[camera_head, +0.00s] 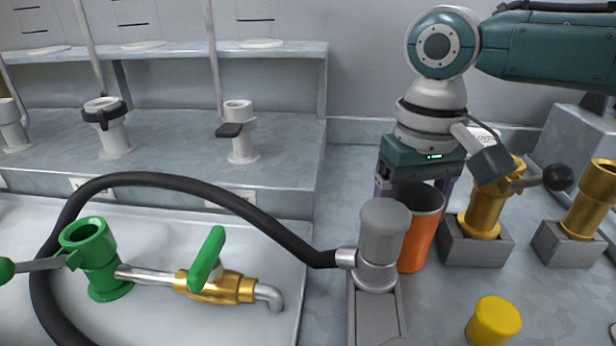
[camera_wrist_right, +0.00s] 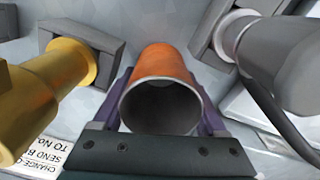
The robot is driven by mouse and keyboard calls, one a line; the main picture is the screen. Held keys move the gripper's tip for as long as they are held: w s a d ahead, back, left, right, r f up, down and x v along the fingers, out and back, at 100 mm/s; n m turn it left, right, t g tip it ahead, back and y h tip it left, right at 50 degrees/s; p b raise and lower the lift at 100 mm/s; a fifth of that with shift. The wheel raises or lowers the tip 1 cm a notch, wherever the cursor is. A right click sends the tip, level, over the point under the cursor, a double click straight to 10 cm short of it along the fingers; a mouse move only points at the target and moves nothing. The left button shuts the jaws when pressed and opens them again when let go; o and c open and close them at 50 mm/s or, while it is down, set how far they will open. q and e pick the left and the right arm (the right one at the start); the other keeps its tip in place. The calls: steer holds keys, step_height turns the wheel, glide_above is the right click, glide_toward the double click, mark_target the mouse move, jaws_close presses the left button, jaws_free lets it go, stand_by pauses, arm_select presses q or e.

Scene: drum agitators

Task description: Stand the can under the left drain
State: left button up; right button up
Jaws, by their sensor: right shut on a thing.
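An orange can (camera_head: 419,238) with an open grey mouth is upright right of centre in the head view. My right gripper (camera_head: 414,188) comes down from above and behind it, with purple fingers on both sides of it. The right wrist view looks into the can (camera_wrist_right: 165,67) between the fingers. I cannot tell whether its base touches the bench. At the left, a green upright fitting (camera_head: 97,262) joins a pipe with a brass valve (camera_head: 222,287), a green handle (camera_head: 207,258) and a grey downturned spout (camera_head: 268,296). Nothing stands under this spout. My left gripper is out of view.
A grey capped cylinder (camera_head: 381,245) with a black hose (camera_head: 190,181) stands close in front of the can. Brass fittings (camera_head: 484,212) on grey blocks stand to the right, one with a black-knobbed lever. A yellow cylinder (camera_head: 494,322) is at the front right. A pale tray (camera_head: 150,325) lies under the green fitting.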

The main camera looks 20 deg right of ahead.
steer(key=o, duration=1.3)
steer(key=shift+c, duration=0.2)
